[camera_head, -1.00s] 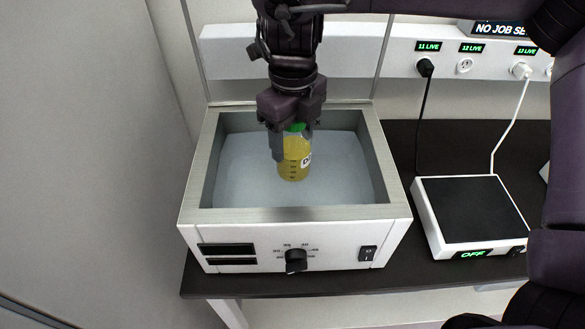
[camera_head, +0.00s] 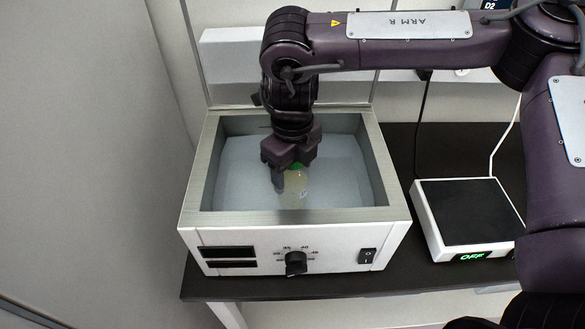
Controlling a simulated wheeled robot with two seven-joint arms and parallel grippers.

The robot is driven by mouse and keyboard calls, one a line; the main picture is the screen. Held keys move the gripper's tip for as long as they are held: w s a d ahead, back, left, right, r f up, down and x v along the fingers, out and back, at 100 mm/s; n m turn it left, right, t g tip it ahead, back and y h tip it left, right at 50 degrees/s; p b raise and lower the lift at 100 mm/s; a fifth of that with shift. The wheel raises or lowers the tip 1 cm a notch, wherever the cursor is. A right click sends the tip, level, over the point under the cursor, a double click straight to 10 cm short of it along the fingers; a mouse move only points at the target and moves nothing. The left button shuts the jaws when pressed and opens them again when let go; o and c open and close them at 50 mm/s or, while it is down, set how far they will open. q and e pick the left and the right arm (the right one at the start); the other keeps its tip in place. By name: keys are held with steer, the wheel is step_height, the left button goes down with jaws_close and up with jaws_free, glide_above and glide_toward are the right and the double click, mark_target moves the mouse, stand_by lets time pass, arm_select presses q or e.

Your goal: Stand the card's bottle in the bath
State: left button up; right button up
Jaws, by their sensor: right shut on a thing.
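The bath (camera_head: 393,212) is a white box with a grey rim and pale bluish water, standing on a dark bench. A bottle (camera_head: 296,186) with yellowish contents and a green cap is inside the bath, near its middle. It looks upright, and its body shows pale and dim through the water. My right gripper (camera_head: 290,176) points down into the bath and is shut on the bottle at its cap. The fingers hide part of the cap and the bottle's left side. Whether the bottle touches the bath floor cannot be told. My left gripper is not in view.
A white hotplate-like device (camera_head: 466,220) with a black top and a green OFF display stands right of the bath. The bath's front has a black knob (camera_head: 295,263) and a switch (camera_head: 367,254). A wall rail with cables runs behind.

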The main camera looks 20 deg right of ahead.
steer(key=o, duration=1.4)
steer(key=shift+f, duration=0.1)
step_height(320, 180, up, 12)
steer(key=shift+r, duration=0.25)
